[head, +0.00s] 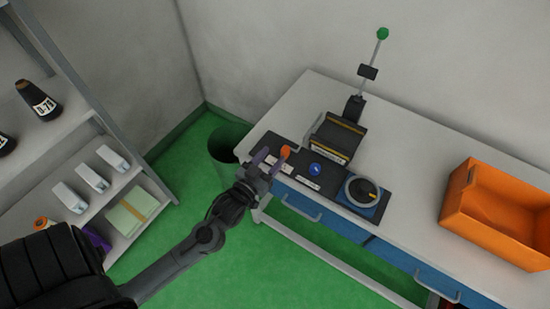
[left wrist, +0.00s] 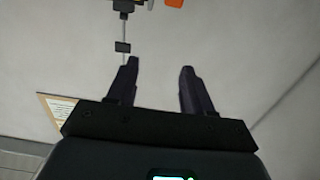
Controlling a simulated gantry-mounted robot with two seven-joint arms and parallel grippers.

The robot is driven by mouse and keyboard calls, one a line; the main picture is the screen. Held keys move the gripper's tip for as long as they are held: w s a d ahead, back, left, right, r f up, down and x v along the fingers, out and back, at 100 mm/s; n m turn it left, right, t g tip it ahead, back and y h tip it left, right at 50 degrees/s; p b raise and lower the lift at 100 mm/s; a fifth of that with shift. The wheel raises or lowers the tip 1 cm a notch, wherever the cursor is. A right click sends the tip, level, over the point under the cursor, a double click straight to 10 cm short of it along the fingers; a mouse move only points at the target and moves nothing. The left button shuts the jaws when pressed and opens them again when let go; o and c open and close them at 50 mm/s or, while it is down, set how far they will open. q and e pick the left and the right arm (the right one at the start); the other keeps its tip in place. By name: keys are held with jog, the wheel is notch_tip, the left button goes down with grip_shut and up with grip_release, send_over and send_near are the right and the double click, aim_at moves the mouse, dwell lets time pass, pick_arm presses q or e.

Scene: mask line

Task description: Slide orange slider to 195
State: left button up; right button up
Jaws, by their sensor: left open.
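The orange slider knob (head: 285,151) stands on the dark control panel (head: 297,182) at the left part of the table. My left gripper (head: 267,165) is open, with its fingers just beside the knob in the head view; I cannot tell whether they touch it. In the left wrist view the two fingers (left wrist: 158,85) are spread apart with nothing between them. An orange patch shows at the top edge there, too cropped to identify. The slider's scale and its numbers are too small to read. My right gripper is not in view.
An orange bin (head: 492,213) is at the right of the table (head: 415,150). A shelf stands at left.

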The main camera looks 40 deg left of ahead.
pick_arm(q)
jog(key=b, duration=0.5)
send_near(287, 147)
jog(key=f, duration=0.2)
jog(key=w+b, duration=0.1)
jog(key=w, duration=0.2)
jog(key=w+a+b, duration=0.1)
jog(key=w, duration=0.3)
jog(key=w+a+b, duration=0.1)
jog(key=w, duration=0.3)
jog(key=shift+a+r, duration=0.2)
jog(key=shift+r, duration=0.1)
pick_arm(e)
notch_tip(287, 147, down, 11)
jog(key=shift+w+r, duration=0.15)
pick_arm(q)
grip_shut()
